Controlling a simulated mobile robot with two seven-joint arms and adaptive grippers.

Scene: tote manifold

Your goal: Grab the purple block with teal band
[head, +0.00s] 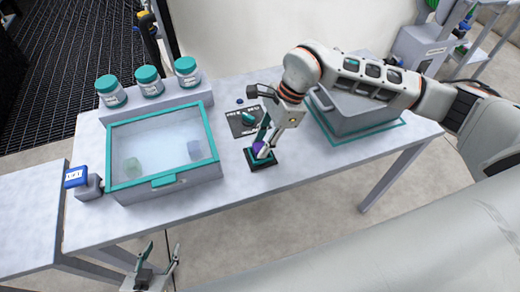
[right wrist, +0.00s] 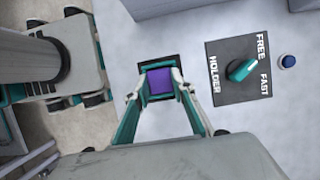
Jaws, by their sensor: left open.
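The purple block (right wrist: 161,82) sits in a dark square holder with a teal edge (head: 262,163) on the table. In the head view, part of the purple block (head: 259,148) shows between my right fingers; I cannot make out its teal band. My right gripper (right wrist: 158,78) points down with one finger on each side of the block, very close to it; whether both touch is unclear. My right gripper (head: 262,146) also shows in the head view. My left gripper (head: 157,258) is open and empty, in front of the table at the bottom edge.
A clear-topped teal-rimmed box (head: 163,180) and several teal-lidded jars (head: 150,82) stand left. A grey tote (head: 352,112) stands right, under my right arm.

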